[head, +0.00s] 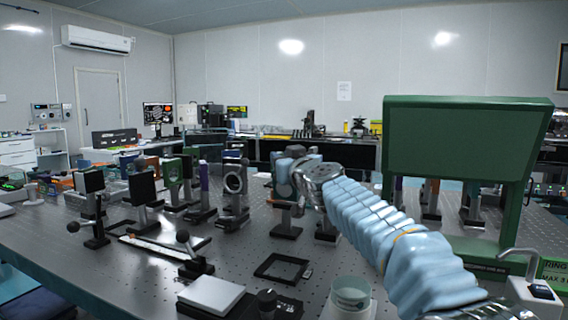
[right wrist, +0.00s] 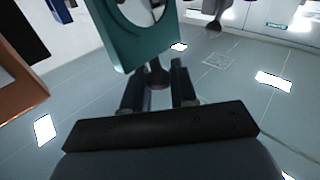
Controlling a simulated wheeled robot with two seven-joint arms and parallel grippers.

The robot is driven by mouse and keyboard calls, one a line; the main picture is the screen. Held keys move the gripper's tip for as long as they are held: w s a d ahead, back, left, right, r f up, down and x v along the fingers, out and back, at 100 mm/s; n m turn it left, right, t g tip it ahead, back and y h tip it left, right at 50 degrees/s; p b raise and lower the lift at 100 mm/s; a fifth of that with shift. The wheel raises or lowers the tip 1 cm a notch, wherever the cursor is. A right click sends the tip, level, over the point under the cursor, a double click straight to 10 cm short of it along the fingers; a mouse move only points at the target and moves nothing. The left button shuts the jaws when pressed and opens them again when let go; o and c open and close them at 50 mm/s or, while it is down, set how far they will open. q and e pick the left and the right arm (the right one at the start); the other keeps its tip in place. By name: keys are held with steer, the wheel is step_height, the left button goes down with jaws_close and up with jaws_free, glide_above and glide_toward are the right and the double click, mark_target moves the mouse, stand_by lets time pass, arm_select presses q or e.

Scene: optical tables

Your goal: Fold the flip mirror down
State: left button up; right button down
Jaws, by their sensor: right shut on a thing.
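The flip mirror shows in the right wrist view as a teal plate (right wrist: 138,48) with a round opening or mirror face, tilted in the picture. A dark round knob (right wrist: 158,74) sits below the plate's lower edge. My right gripper (right wrist: 158,88) has its two dark fingers on either side of this knob and is shut on it. In the head view my right gripper (head: 303,182) is at a post-mounted optic (head: 284,190) on the table; its fingertips are partly hidden by my own wrist. My left gripper is not in view.
Several post-mounted optics, such as a ring mount (head: 235,180), stand left of my right arm on the perforated table (head: 235,262). A large green panel stand (head: 460,145) rises at right.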

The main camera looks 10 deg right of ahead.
steer(key=shift+s+a+f, duration=0.2)
steer(key=shift+s+a, duration=0.3)
steer(key=shift+s, duration=0.2)
steer(key=shift+s+a+f, duration=0.25)
steer(key=shift+s+a, duration=0.25)
steer(key=shift+s, duration=0.15)
steer(key=shift+s+a+f, duration=0.2)
steer(key=shift+s+a, duration=0.3)
steer(key=shift+s, duration=0.2)
steer(key=c, duration=1)
jaws_free()
steer(key=shift+s+r, duration=0.1)
steer(key=p+v, duration=0.4)
steer(key=v, duration=0.9)
steer(key=shift+s+d, duration=0.1)
steer(key=shift+s, duration=0.25)
steer(key=shift+c, duration=0.2)
